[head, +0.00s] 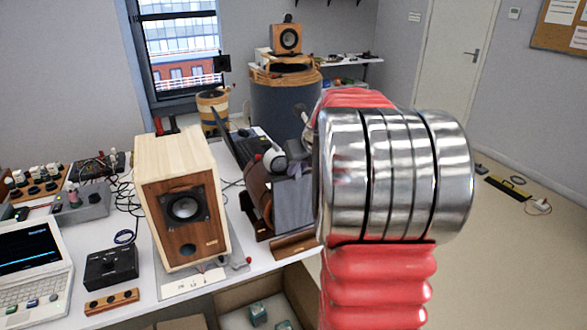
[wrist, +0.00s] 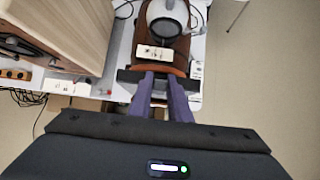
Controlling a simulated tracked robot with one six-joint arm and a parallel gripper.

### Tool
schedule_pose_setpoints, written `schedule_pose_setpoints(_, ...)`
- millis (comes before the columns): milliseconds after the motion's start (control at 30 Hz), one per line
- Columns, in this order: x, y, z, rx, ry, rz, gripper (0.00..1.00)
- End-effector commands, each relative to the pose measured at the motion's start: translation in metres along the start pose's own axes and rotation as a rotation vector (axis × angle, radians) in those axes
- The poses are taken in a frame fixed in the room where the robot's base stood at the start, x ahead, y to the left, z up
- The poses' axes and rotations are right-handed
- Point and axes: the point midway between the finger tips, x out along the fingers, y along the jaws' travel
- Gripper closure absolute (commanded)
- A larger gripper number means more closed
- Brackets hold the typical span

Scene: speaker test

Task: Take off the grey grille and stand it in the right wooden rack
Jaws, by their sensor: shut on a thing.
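The wooden speaker (head: 180,165) stands on the white table with its front bare and its dark round driver (head: 186,208) exposed. It also shows at the upper left of the wrist view (wrist: 70,30). My gripper (wrist: 164,78) is shut on the grey grille, which shows edge-on as a dark bar (wrist: 128,76) across the fingertips. In the head view the grille (head: 293,207) hangs upright right of the speaker, above or in the right wooden rack (head: 296,246) near the table's edge. I cannot tell whether it touches the rack. My arm hides the gripper there.
A brown stand (head: 257,195) with headphones (head: 274,158) is close behind the grille. A black control box (head: 111,266), a laptop (head: 33,262) and cables lie to the left. An open box (head: 236,292) is below the table edge. Floor at right is mostly clear.

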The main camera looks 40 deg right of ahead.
Motion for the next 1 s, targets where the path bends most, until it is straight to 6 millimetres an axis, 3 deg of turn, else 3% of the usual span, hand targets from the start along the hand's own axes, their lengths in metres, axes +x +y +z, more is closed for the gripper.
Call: schedule_pose_setpoints(1000, 0.048, -0.002, -0.035, 0.003, 0.000, -0.002, 1.00)
